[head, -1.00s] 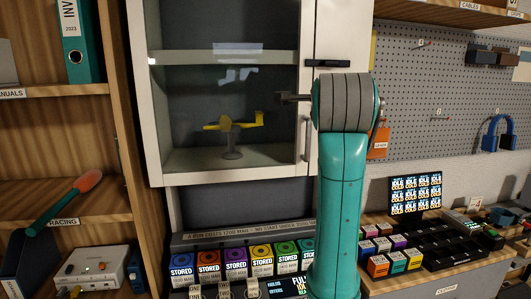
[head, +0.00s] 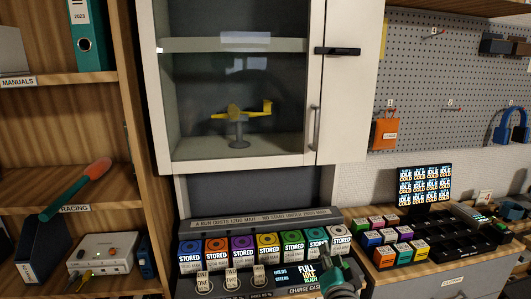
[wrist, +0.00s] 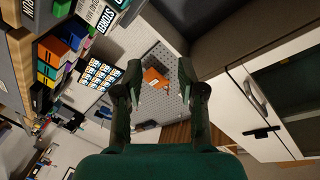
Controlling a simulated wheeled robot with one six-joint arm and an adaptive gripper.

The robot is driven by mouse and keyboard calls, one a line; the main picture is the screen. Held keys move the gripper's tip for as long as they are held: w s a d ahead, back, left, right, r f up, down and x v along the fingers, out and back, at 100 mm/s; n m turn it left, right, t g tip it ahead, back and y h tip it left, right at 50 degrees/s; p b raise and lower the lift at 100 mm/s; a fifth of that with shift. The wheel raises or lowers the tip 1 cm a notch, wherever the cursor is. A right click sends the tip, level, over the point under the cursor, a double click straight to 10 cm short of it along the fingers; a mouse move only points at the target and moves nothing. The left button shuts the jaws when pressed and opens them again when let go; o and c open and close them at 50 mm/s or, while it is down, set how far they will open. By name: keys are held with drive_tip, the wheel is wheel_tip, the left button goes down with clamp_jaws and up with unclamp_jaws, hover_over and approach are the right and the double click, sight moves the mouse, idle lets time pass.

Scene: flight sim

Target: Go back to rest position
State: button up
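My gripper (wrist: 160,80) is open in the wrist view, its two dark fingers apart with nothing between them. Far beyond the fingers, an orange tag (wrist: 155,78) hangs on the pegboard. In the head view, a dark green part of my arm (head: 340,272) shows low, in front of the charging case. It is too small there to tell the fingers. A yellow model plane (head: 240,110) sits on a grey stand inside the white cabinet (head: 345,100), whose glass front looks closed. The cabinet also shows at the right of the wrist view (wrist: 285,80).
The charging case (head: 262,217) holds a row of coloured stored packs below the cabinet. A bench at the right carries coloured blocks (head: 393,242), black trays and a small display (head: 424,186). Wooden shelves (head: 60,139) stand at the left. The pegboard (head: 455,75) is behind.

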drive_tip(key=s+d+f+n+g+y, duration=0.1)
drive_tip(key=s+f+n, duration=0.2)
drive_tip(key=s+f, duration=0.85)
drive_tip(key=s+f+n, duration=0.3)
drive_tip(key=s+f, duration=0.5)
drive_tip(key=s, duration=0.6)
drive_tip(key=s+r+n, duration=0.1)
drive_tip(key=s+n, duration=0.1)
drive_tip(key=s, duration=1.1)
drive_tip(key=s+d+r+n+g, duration=0.1)
drive_tip(key=s+r+n, duration=0.1)
drive_tip(key=s, duration=1.1)
drive_tip(key=shift+d, duration=0.15)
